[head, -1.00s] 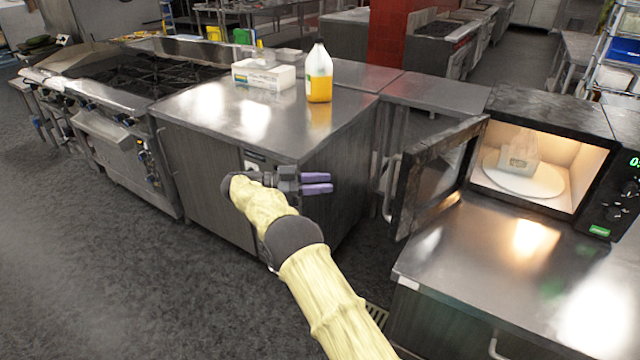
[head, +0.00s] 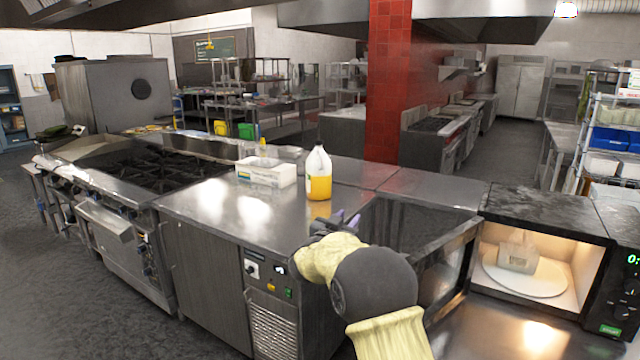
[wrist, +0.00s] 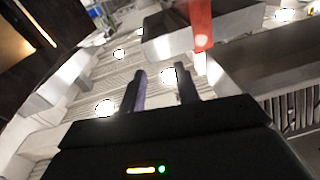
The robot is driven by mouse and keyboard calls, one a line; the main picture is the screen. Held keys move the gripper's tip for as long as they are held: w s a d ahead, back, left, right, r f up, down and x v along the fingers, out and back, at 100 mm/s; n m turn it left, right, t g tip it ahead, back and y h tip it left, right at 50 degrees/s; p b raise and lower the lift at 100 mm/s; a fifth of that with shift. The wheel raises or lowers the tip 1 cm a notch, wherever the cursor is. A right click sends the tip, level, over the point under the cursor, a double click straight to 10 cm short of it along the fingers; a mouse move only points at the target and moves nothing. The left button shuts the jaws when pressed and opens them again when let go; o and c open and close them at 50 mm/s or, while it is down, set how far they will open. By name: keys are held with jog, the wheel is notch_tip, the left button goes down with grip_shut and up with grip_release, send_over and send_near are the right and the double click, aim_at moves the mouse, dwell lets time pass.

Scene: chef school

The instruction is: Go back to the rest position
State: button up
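My gripper (head: 345,218) is at the end of my yellow-sleeved arm in the head view, in front of the steel counter and near the open microwave door. In the wrist view its two purple fingers (wrist: 160,92) stand apart with nothing between them. The microwave (head: 545,215) on the right is lit inside. A pale, bag-like item (head: 518,255) sits on its white turntable (head: 545,284). The microwave door (head: 440,240) hangs open to the left, partly hidden behind my arm.
A bottle with orange liquid (head: 319,178) and a white box (head: 266,172) stand on the steel counter (head: 215,205). A stove (head: 155,165) is at the left. A red tiled pillar (head: 388,90) rises behind. Open floor (head: 100,310) lies at the lower left.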

jog(key=s+d+f+n+g+y+p, duration=0.1)
jog(key=s+d+f+n+g+y, duration=0.1)
jog(key=s, duration=1.2)
jog(key=s+d+f+n+g+y+p, duration=0.1)
jog(key=s+f+g, duration=0.6)
jog(key=s, duration=0.7)
jog(key=s+d+f+n+g+y+p, duration=0.2)
jog(key=s+d+f+n+g+y, duration=0.1)
jog(key=s, duration=1.1)
jog(key=d+f+g+y, duration=0.1)
jog(key=d+g+y, duration=0.1)
jog(key=shift+s+d+f+n+y, duration=0.2)
jog(key=shift+f+n+y, duration=0.1)
jog(key=shift+y, duration=0.1)
jog(key=shift+w, duration=0.15)
